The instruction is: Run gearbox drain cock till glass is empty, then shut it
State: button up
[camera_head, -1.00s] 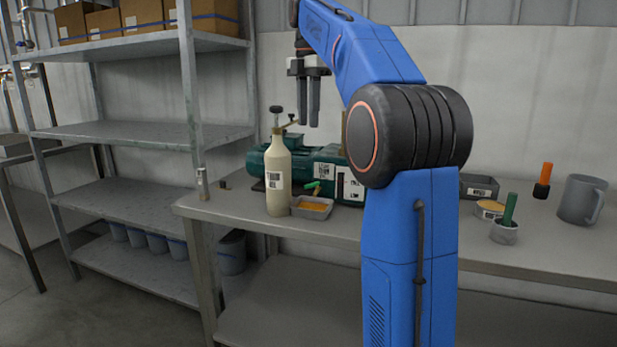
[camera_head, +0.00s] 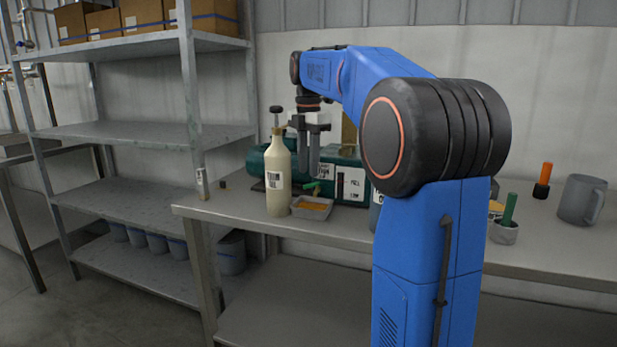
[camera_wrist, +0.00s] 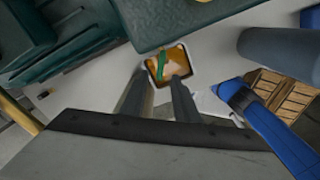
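The green gearbox (camera_head: 262,158) lies on the bench behind a cream bottle. A small green lever (camera_head: 313,186), which looks like the drain cock's handle, is low on its front. Below it a grey tray (camera_head: 322,214) holds amber liquid. In the wrist view the lever (camera_wrist: 162,62) shows over the tray (camera_wrist: 189,64). A white plate with a dark strip (camera_head: 340,187), perhaps the glass, is on the gearbox front; its level is too small to read. My gripper (camera_head: 308,174) points down above the lever, its fingers apart and empty. It also shows in the wrist view (camera_wrist: 160,78).
The cream bottle (camera_head: 278,180) stands close left of the tray. At right on the bench are a green-handled tool in a small pot (camera_head: 505,231), an orange-handled item (camera_head: 543,178) and a grey jug (camera_head: 581,200). A metal shelf (camera_head: 130,135) stands at left.

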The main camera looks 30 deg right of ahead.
jog(key=shift+f, duration=1.85)
grip_shut()
jog(key=shift+w+d+m, duration=0.15)
jog(key=shift+w+m, duration=0.3)
jog(key=shift+m, duration=1.2)
jog(key=shift+w+d+m, duration=0.15)
jog(key=shift+w+m, duration=0.25)
jog(key=shift+m, duration=1.3)
jog(key=shift+w+d+m, duration=0.15)
jog(key=shift+w+m, duration=0.3)
jog(key=shift+m, duration=1.2)
